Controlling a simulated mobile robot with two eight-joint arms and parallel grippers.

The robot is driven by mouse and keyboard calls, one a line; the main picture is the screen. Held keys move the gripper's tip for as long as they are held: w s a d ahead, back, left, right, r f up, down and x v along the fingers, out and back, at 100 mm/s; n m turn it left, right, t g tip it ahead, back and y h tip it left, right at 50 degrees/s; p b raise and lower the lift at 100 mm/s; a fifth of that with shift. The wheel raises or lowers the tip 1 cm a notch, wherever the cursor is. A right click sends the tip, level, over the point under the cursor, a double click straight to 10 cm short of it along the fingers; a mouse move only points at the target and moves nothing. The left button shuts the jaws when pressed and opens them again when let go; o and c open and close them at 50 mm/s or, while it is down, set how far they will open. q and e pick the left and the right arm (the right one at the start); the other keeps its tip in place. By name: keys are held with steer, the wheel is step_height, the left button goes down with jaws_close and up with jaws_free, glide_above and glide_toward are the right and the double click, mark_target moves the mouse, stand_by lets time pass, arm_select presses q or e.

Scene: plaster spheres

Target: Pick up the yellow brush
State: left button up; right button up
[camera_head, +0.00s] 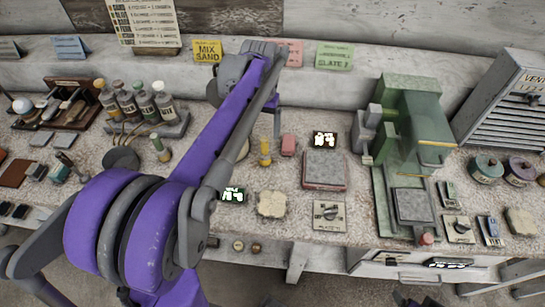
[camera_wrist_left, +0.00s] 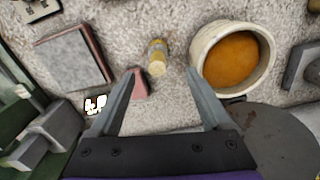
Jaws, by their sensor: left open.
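The yellow brush (camera_head: 265,152) looks like a short yellow cylinder on the speckled bench, beside a pink block (camera_head: 288,145). In the left wrist view the brush (camera_wrist_left: 157,57) is seen nearly end-on, just beyond and between the open fingertips. My left gripper (camera_wrist_left: 162,73) is open and empty. In the head view my left arm crosses the bench, and its gripper is above and behind the brush, with the fingers hard to make out. My right gripper is not in view.
A pale bowl of orange powder (camera_wrist_left: 237,62) stands close to the brush. A pink-edged slab (camera_head: 324,171) and a green machine (camera_head: 413,120) stand to the right in the head view. Corked bottles (camera_head: 145,106) stand on the left.

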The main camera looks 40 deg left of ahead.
mark_target(262, 138)
arm_select(q)
step_height(262, 138, down, 5)
steer(key=shift+a+r, duration=0.1)
steer(key=shift+a, duration=0.05)
steer(key=shift+d+f+b, duration=0.15)
steer(key=shift+d+f, duration=0.05)
steer(key=shift+f, duration=1.3)
steer(key=shift+d+f+b, duration=0.15)
steer(key=shift+f, duration=1.3)
jaws_close()
